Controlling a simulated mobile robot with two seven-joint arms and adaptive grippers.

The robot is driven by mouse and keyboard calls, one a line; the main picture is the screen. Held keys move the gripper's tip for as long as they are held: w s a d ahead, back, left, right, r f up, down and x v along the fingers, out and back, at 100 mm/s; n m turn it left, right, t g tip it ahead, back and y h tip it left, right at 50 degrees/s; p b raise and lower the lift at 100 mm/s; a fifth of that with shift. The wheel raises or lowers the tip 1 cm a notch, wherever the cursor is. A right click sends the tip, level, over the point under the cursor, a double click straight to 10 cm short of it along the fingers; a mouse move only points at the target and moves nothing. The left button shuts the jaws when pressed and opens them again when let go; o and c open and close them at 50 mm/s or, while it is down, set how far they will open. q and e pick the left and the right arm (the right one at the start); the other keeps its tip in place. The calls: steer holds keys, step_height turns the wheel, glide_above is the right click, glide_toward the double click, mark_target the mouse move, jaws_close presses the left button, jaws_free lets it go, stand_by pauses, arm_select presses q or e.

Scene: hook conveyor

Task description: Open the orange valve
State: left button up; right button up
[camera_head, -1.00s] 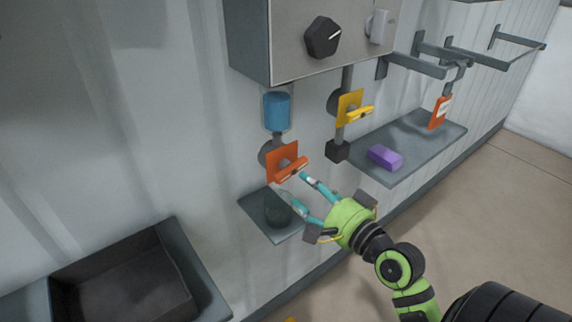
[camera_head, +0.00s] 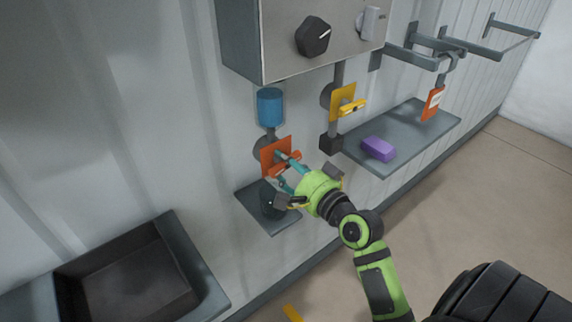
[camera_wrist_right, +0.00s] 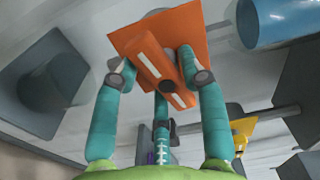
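The orange valve has a square orange plate (camera_head: 270,150) and a bar handle, mounted on the wall below a blue cylinder (camera_head: 270,106). In the right wrist view the handle (camera_wrist_right: 163,68) runs slantwise in front of the plate (camera_wrist_right: 196,28). My right gripper (camera_head: 284,168) is at the handle, its teal fingers covering part of it in the head view. In the wrist view its fingers (camera_wrist_right: 158,70) are spread, one on each side of the handle, with a third finger below. Whether any finger touches the handle is unclear. My left gripper is not in view.
A yellow valve (camera_head: 345,102) is to the right, under the grey control box (camera_head: 285,45). A small shelf (camera_head: 283,222) with a dark container sits below the gripper. A shelf (camera_head: 415,140) holds a purple block (camera_head: 378,149). A dark bin (camera_head: 205,275) stands lower left.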

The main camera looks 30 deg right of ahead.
jaws_close()
steer(key=shift+n, duration=0.3)
steer(key=n+p, duration=0.1)
steer(key=n, duration=0.4)
steer(key=shift+d+r, duration=0.1)
steer(key=shift+r, duration=0.05)
steer(key=n+p, duration=0.2)
steer(key=n, duration=0.3)
steer(key=shift+d+r+n, duration=0.1)
steer(key=shift+r+n, duration=0.05)
steer(key=shift+n, duration=0.25)
steer(key=shift+n+p, duration=0.7)
steer(key=shift+n, duration=1.5)
steer(key=o, duration=0.7)
jaws_free()
steer(key=shift+o, duration=0.2)
